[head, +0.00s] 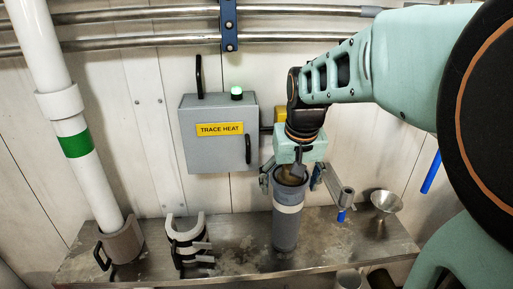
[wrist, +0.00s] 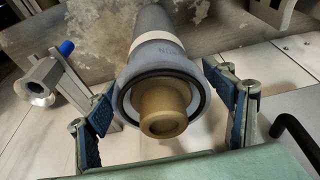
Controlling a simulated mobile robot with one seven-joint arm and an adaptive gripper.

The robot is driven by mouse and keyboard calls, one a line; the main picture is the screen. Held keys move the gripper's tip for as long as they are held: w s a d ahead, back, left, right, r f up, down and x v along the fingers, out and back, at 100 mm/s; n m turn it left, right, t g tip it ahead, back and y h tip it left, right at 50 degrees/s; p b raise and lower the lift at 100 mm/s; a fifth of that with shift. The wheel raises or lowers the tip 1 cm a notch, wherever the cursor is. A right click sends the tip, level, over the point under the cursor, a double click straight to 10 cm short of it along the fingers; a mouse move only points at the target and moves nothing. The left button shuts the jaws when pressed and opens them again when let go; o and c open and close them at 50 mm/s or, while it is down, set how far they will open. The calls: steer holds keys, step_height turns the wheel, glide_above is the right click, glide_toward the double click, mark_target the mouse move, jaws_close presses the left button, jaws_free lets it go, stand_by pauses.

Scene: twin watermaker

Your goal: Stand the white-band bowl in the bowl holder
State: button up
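The white-band bowl (head: 286,229) is a tall grey cylinder with a white band below its rim. It stands upright on the metal shelf, and it also shows in the wrist view (wrist: 155,48) with a tan hollow core inside its mouth. My gripper (head: 292,178) is above it, pointing down. In the wrist view my gripper (wrist: 165,105) has its blue-padded fingers spread either side of the rim, with a small gap visible at each side. A black-and-white open cradle (head: 186,240), which looks like the bowl holder, stands empty on the shelf to the left.
A white pipe (head: 88,170) with a green band stands in a grey handled cup (head: 122,245) at far left. A grey TRACE HEAT box (head: 215,150) is on the wall behind. A metal funnel (head: 386,202) and a blue-tipped metal fitting (head: 341,190) are to the right. Bare shelf (head: 237,245) lies between cradle and bowl.

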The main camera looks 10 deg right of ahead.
steer(key=c, duration=1.5)
steer(key=shift+w, duration=0.1)
steer(key=shift+c, duration=1.3)
steer(key=shift+r, duration=0.2)
steer(key=shift+c, duration=0.2)
